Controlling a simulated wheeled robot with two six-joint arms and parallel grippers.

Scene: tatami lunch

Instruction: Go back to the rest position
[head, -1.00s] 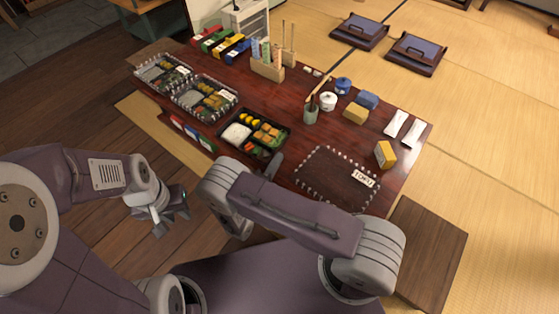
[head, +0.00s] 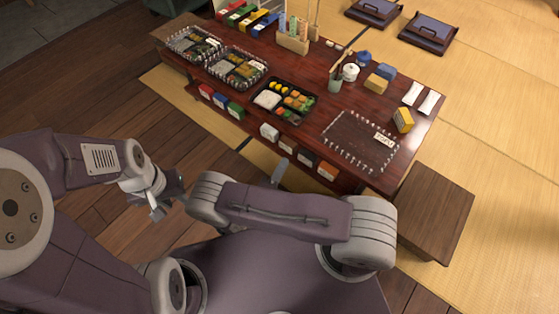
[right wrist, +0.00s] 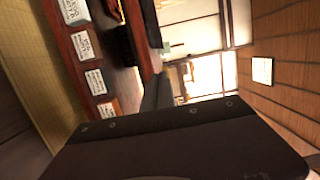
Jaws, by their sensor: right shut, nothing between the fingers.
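My left gripper (head: 168,196) hangs over the wooden floor at the left of the head view, empty, its fingers apart. My right arm reaches across the lower middle of the head view. Its gripper (head: 280,171) is mostly hidden behind the arm link, with a grey tip showing in front of the low table's near side. In the right wrist view the right gripper (right wrist: 157,92) is shut with nothing between its fingers. Neither gripper touches anything on the table.
A wooden stool (head: 436,203) stands to the right. Floor left of the table is clear.

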